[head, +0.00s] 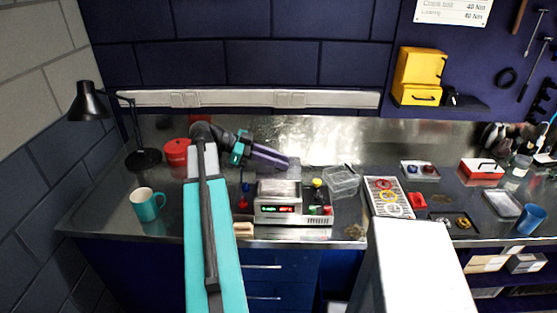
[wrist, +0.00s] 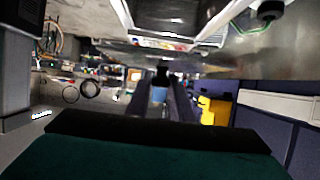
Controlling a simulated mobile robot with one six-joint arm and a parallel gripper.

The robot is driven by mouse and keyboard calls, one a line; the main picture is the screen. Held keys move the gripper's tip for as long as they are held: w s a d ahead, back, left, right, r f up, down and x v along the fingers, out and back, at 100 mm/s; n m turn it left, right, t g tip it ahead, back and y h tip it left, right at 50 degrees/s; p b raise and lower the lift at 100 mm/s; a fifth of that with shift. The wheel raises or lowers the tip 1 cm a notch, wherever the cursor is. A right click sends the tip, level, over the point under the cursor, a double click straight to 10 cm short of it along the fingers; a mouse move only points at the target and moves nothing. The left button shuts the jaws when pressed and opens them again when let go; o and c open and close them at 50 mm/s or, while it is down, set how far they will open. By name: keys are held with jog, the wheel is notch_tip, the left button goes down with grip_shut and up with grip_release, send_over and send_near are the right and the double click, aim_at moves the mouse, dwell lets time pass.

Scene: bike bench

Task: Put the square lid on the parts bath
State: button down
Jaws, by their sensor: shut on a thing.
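The parts bath (head: 278,208) is a pale box with red and green displays on its front. It stands on the bench at the middle of the head view, with a silvery square top. My gripper (head: 287,163) is just behind and above the bath. In the wrist view my gripper (wrist: 163,84) is shut on a small dark piece that looks like the knob of the square lid (wrist: 162,73). The lid's plate cannot be clearly told from the bath's silvery top. Whether lid and bath touch cannot be told.
A clear tub (head: 342,181) stands right of the bath, and a tray with coloured rings (head: 384,197) lies beyond it. A teal mug (head: 146,204), a red tin (head: 175,153) and a black lamp (head: 146,158) are at the left.

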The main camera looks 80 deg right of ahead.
aim_at(279, 171)
jog(key=shift+f, duration=2)
jog(key=shift+f+b, duration=0.75)
jog(key=shift+b, duration=0.4)
jog(key=shift+b, duration=0.85)
jog(key=shift+f+b, duration=0.6)
dwell(0.3)
jog(key=c, duration=1.5)
grip_release()
jog(key=shift+w, duration=0.1)
